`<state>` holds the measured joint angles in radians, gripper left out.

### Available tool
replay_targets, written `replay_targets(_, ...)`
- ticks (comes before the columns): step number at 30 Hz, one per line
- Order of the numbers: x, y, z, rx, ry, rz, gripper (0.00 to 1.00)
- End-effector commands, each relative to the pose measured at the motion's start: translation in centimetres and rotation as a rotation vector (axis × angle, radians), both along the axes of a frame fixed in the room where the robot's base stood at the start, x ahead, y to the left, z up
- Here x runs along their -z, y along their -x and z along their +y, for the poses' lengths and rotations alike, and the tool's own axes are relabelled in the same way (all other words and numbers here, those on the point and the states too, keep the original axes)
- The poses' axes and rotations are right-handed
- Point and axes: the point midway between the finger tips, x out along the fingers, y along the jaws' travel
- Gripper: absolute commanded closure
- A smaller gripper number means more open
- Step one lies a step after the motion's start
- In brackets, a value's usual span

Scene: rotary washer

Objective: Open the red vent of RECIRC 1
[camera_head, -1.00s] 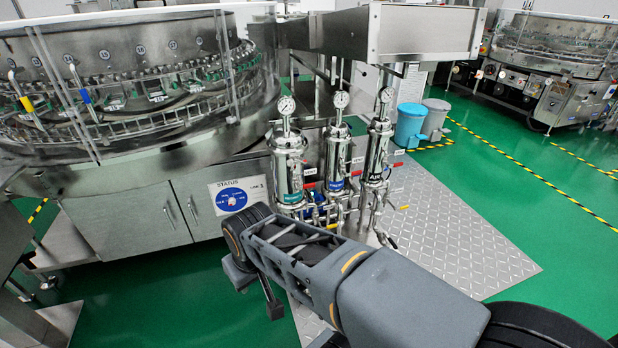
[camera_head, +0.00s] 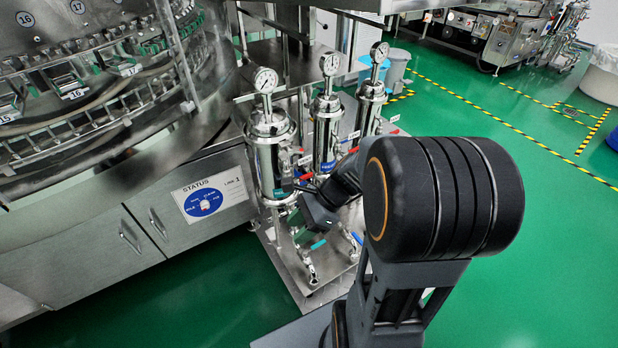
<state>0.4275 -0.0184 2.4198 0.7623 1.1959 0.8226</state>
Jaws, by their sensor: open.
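Three shiny steel filter housings with round gauges on top stand in a row: left (camera_head: 270,150), middle (camera_head: 326,130) and right (camera_head: 369,105). Their label text is too small to read, so I cannot tell which is RECIRC 1. A small red handle (camera_head: 306,177) shows just right of the left housing, and another red handle (camera_head: 353,150) shows right of the middle one. My gripper (camera_head: 303,222) is open at the lower right of the left housing, below its red handle. My arm hides part of the lower pipework; contact cannot be told.
Blue valve handles (camera_head: 357,238) and a teal handle (camera_head: 318,245) sit on the low pipes near my gripper. The rotary washer (camera_head: 80,100) and its cabinet with a status sign (camera_head: 206,197) stand at left.

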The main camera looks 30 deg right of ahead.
Motion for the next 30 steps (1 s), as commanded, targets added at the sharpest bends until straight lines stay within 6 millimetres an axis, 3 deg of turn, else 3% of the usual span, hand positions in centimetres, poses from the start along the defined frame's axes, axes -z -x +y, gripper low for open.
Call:
replay_targets(1, 1.3, -1.2, -1.2, 0.239, -0.15, 0.142, 0.55)
replay_targets(3, 2.0, -3.1, -3.1, 0.538, -0.366, 0.323, 0.55)
replay_targets(6, 2.9, -5.4, -6.7, 0.881, -0.673, 0.543, 0.55)
replay_targets(10, 4.1, -7.0, -11.8, 1.169, -1.027, 0.746, 0.55)
replay_targets(15, 5.3, -7.6, -16.3, 1.338, -1.324, 0.88, 0.55)
replay_targets(20, 5.8, -8.7, -17.0, 1.376, -1.415, 0.918, 0.55)
replay_targets(30, 6.0, -14.3, -13.8, 1.373, -1.415, 0.921, 0.55)
